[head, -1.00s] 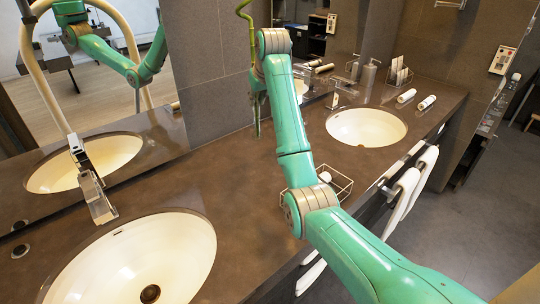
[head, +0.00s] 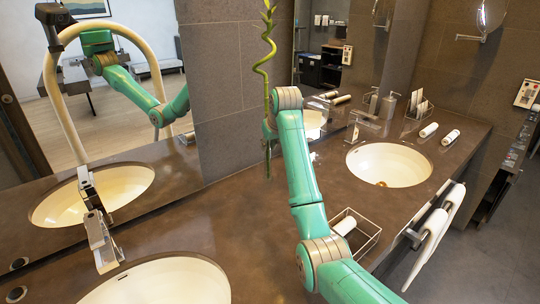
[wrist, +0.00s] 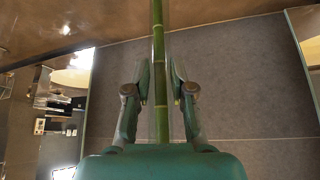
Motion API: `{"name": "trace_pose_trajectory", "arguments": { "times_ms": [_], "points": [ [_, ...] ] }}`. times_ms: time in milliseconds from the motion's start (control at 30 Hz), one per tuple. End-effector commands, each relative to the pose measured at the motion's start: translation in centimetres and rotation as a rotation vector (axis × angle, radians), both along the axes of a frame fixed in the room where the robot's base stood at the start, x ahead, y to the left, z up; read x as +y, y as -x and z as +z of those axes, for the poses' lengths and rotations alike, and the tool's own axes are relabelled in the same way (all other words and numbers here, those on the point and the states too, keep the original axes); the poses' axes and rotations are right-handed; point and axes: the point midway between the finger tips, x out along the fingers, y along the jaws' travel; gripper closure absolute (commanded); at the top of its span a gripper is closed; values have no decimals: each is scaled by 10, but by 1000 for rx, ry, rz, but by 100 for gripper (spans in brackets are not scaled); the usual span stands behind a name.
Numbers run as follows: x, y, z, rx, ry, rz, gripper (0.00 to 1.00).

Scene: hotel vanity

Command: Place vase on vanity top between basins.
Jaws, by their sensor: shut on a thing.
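A tall green bamboo stalk (head: 267,88), curled near its top, stands upright above the dark vanity top (head: 236,219), between the left basin (head: 170,285) and the right basin (head: 389,165). My gripper (wrist: 160,78) is shut with a finger on each side of the stalk, with a narrow gap visible on either side. In the head view my arm partly hides my gripper (head: 268,130). The stalk also runs up the middle of the wrist view (wrist: 158,45). I cannot tell whether its lower end touches the counter.
A wire basket (head: 352,231) with a white roll stands at the counter's front edge, right of my arm. A faucet (head: 101,230) rises by the left basin. The counter's middle is mostly clear.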

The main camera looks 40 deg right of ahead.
Motion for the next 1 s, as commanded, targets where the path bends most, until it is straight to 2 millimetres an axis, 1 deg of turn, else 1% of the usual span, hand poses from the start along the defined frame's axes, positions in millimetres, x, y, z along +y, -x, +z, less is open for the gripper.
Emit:
{"name": "trace_pose_trajectory", "arguments": {
  "times_ms": [200,267,633,667,700,733,1000],
  "points": [
    [0,0,-27,0,0,0,100],
    [0,0,-31,-1,0,0,100],
    [0,0,-35,-1,0,0,100],
    [0,0,-35,0,0,0,70],
    [0,0,-35,0,0,0,60],
    [0,0,-35,1,0,0,52],
    [0,0,-35,0,0,0,52]
  ]
}}
